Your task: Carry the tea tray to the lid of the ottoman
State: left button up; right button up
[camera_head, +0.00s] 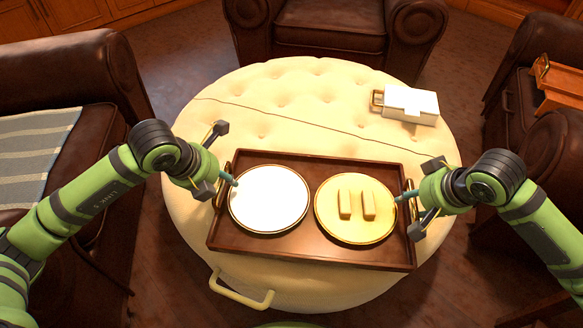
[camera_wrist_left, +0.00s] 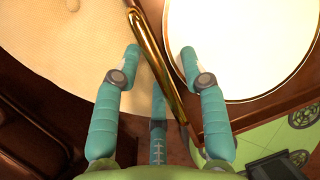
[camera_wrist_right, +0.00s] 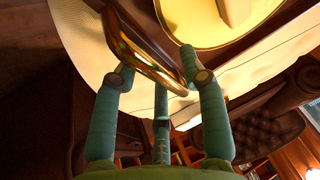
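The dark wooden tea tray (camera_head: 311,254) lies level over the front part of the round cream tufted ottoman (camera_head: 270,100); I cannot tell if it touches the top. It bears a white gold-rimmed plate (camera_head: 268,199) and a yellow plate (camera_head: 355,225) with two small bars. My left gripper (camera_head: 228,182) is at the left brass handle; in the left wrist view the handle (camera_wrist_left: 150,50) runs between its spread fingers. My right gripper (camera_head: 406,197) is at the right handle; in the right wrist view that handle (camera_wrist_right: 140,52) passes between its spread fingers.
A white box (camera_head: 410,104) with a brass handle stands on the ottoman's back right. A pale loop handle (camera_head: 240,292) sticks out at the ottoman's front. Brown leather seats (camera_head: 330,35) surround it, one with a striped blanket (camera_head: 35,150). The ottoman's back left is bare.

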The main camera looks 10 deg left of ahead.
pick_arm(q)
notch_tip(320, 180, up, 10)
jog(key=shift+f, duration=0.25)
jog(key=shift+r, duration=0.2)
pick_arm(e)
jog(key=shift+d+r, duration=0.1)
jog(key=v, duration=1.1)
jog(key=shift+s+r, duration=0.25)
jog(key=shift+r, duration=0.1)
pick_arm(q)
jog(key=shift+r, duration=0.1)
